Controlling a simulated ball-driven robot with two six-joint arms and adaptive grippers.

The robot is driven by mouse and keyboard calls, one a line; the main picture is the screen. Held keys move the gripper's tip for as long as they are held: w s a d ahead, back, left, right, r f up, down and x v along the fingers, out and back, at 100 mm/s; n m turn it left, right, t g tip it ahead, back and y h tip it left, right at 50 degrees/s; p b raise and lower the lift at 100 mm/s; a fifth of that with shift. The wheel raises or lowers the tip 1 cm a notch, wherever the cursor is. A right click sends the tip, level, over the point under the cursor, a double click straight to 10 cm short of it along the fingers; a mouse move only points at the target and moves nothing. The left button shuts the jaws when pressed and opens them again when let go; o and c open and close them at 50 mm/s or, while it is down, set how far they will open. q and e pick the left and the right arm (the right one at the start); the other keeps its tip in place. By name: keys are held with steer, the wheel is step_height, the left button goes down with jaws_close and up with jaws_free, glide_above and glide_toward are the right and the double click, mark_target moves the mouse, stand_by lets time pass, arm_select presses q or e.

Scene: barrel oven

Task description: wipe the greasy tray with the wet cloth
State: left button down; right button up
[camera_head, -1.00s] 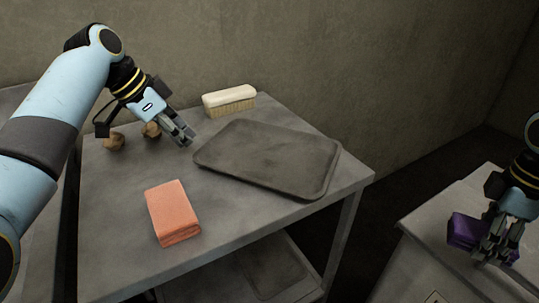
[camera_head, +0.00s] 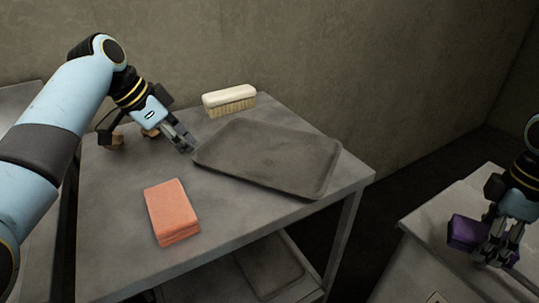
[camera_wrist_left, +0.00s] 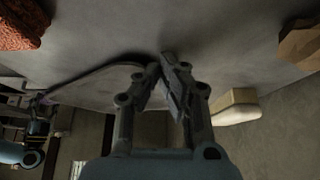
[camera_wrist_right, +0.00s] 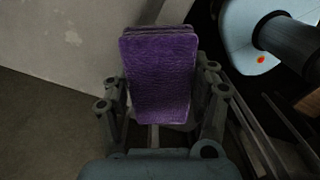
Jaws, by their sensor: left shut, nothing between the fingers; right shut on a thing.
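The dark grey tray (camera_head: 265,155) lies flat on the table, with a dull, smudged surface. My left gripper (camera_head: 190,147) is shut and empty beside the tray's left corner; whether it touches the tray I cannot tell. In the left wrist view its closed fingertips (camera_wrist_left: 166,62) are near the tray's edge (camera_wrist_left: 100,80). A folded orange cloth (camera_head: 172,211) lies on the table in front of the tray. My right gripper (camera_head: 493,252) is shut on a folded purple cloth (camera_head: 465,232), which fills the space between its fingers in the right wrist view (camera_wrist_right: 160,80). I cannot tell which cloth is wet.
A cream brush (camera_head: 230,100) stands behind the tray. Small brown blocks (camera_head: 115,139) sit behind my left gripper. A gap separates the table (camera_head: 235,222) from a grey cabinet (camera_head: 440,225) under my right gripper. The table is clear between the orange cloth and tray.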

arm_select(q)
steer(key=shift+f, duration=0.5)
arm_select(e)
steer(key=shift+f, duration=0.2)
arm_select(q)
steer(key=shift+r, duration=0.1)
arm_select(e)
steer(key=shift+r, duration=0.1)
